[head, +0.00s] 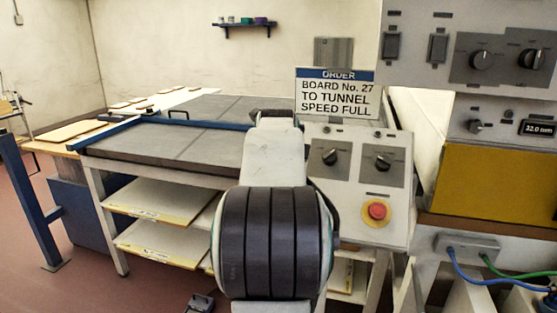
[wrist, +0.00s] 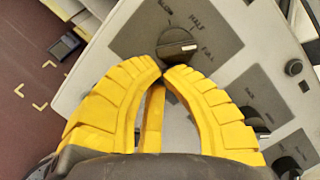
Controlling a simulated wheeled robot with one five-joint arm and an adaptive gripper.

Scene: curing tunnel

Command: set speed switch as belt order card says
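The order card (head: 336,94) stands behind the sloping control panel and reads "BOARD No. 27 TO TUNNEL SPEED FULL". A black rotary switch (wrist: 177,44) with marks that include HALF and FULL is in the wrist view, and appears to be the left knob (head: 330,157) of the panel in the head view. A pale mark on it lies on its right side, toward FULL. My gripper (wrist: 162,73) has its yellow fingertips together, just short of the switch. Nothing shows between the tips, and contact with the switch cannot be told. In the head view, my arm hides the gripper.
A second knob (head: 382,163) and a red stop button (head: 376,211) share the sloping panel (head: 345,198). A grey cabinet with switches (head: 482,60) overhangs at the right. The flat belt (head: 160,141) lies to the left. Open floor (head: 90,265) is at the lower left.

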